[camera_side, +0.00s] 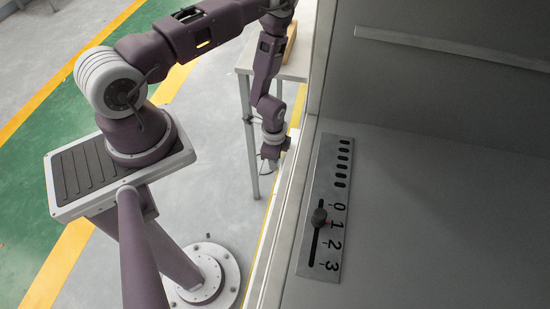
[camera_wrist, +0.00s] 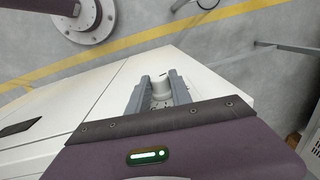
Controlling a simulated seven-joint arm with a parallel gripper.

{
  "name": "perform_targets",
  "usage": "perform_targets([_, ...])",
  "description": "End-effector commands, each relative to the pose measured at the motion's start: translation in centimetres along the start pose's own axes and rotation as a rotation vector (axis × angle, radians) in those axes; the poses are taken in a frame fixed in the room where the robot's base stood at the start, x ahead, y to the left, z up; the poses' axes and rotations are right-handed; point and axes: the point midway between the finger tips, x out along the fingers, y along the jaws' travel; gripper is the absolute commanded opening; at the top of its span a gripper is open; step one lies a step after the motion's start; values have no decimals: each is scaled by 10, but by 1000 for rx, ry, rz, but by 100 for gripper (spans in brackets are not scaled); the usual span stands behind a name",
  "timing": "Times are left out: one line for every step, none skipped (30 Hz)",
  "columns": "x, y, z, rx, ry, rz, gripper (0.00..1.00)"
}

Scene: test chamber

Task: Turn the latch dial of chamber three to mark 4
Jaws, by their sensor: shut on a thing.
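My gripper (camera_side: 271,153) is at the outer side of the chamber wall (camera_side: 287,215) in the side view. In the wrist view my gripper (camera_wrist: 160,92) is shut on a white round knob (camera_wrist: 160,87), with one grey finger on each side of it. The knob has a small dark mark near its top. It stands at the white chamber panel (camera_wrist: 105,88). No numbered marks around the knob can be made out, and I cannot tell its setting. In the side view I cannot make out the knob.
Inside the chamber, a plate (camera_side: 323,200) carries a slot scale marked 0 to 3, with a dark slider knob (camera_side: 319,217) near 1. Several dark slots line its upper part. A table (camera_side: 290,70) with a wooden block (camera_side: 290,42) stands behind my arm.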

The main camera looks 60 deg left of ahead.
Motion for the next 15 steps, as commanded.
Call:
perform_targets([0,0,0,0,0,0,0])
perform_targets([0,0,0,0,0,0,0])
perform_targets([0,0,0,0,0,1,31])
perform_targets([0,0,0,0,0,0,37])
perform_targets([0,0,0,0,0,1,43])
perform_targets([0,0,0,0,0,1,47])
perform_targets([0,0,0,0,0,1,47])
perform_targets([0,0,0,0,0,1,47])
perform_targets([0,0,0,0,0,1,47])
perform_targets([0,0,0,0,0,1,47])
perform_targets([0,0,0,0,0,1,47])
perform_targets([0,0,0,0,0,1,47])
perform_targets([0,0,0,0,0,1,47])
perform_targets([-1,0,0,0,0,1,47])
perform_targets([-3,-1,0,1,1,0,47])
